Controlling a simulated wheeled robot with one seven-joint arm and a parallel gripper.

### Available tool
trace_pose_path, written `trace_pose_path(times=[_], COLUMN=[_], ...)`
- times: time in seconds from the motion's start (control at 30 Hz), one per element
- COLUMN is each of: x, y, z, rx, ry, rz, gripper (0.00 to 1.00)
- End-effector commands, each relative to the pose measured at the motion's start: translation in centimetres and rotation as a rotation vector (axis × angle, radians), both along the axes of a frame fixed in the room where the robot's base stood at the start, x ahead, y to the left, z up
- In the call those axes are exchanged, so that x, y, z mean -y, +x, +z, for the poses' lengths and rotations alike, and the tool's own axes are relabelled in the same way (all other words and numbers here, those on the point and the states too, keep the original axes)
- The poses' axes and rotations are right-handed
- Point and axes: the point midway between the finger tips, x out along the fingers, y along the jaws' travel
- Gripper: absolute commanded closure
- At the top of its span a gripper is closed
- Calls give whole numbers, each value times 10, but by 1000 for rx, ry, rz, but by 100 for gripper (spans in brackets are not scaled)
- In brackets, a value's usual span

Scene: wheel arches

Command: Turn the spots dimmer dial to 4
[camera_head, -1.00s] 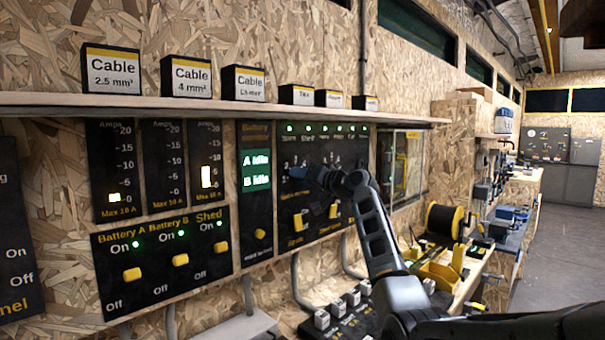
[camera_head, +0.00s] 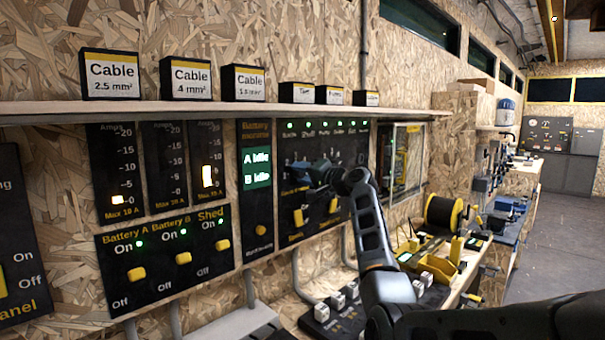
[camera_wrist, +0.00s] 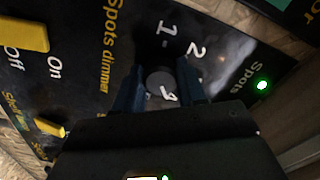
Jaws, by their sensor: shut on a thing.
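The spots dimmer dial (camera_wrist: 159,80) is a small dark round knob on a black panel in the wrist view. The label "Spots dimmer" runs beside it. The numbers 1 and 2 show near it, and another digit, perhaps a 4, is partly covered. My gripper (camera_wrist: 158,88) is shut on the dial, with one dark finger on each side. The dial's pointer is not clear, so its setting cannot be told. In the head view my gripper (camera_head: 296,172) is at the panel (camera_head: 300,142) under the shelf and hides the dial.
A yellow switch (camera_wrist: 25,35) marked On and Off and a green light (camera_wrist: 262,85) by "Spots" are near the dial. A shelf (camera_head: 220,108) with labelled boxes runs above. The battery switch panel (camera_head: 165,262) is left. A cluttered bench (camera_head: 465,285) is right.

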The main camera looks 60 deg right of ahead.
Motion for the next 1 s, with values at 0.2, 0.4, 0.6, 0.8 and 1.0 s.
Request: trace_pose_path(times=[0.2, 0.4, 0.6, 0.8, 1.0], x=[1, 1, 0, 0, -6], y=[-1, -1, 0, -4, -28], z=[-1, -1, 0, 0, -2], rx=[-1, -1, -1, 1, -1], ry=[0, 0, -1, -1, -3], rz=[-2, -2, -1, -2, -4], gripper=[91, 44, 35, 35, 35])
